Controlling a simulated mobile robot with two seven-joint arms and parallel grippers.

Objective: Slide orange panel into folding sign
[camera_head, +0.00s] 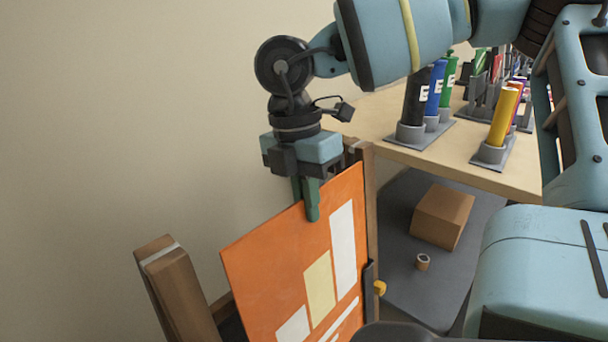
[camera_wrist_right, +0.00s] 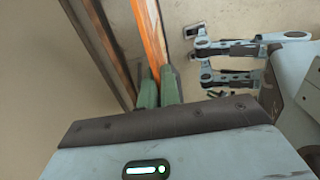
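The orange panel (camera_head: 290,255), with white and pale yellow blocks on it, stands upright and tilted in the head view. My right gripper (camera_head: 308,205) comes down on its top edge, with one green finger in front of its face. In the right wrist view the green fingers (camera_wrist_right: 159,90) are shut on the edge of the panel (camera_wrist_right: 150,40). The folding sign's wooden frame shows as a left post (camera_head: 180,290) and a right post (camera_head: 370,220) beside the panel. I cannot tell whether the panel's lower edge sits in the frame. My left gripper is out of view.
A wooden table (camera_head: 400,155) at the back right holds coloured tubes (camera_head: 435,90) in grey stands. Below it, a cardboard box (camera_head: 443,217) and a small roll (camera_head: 423,262) lie on a dark grey surface (camera_head: 400,285). A plain wall is on the left.

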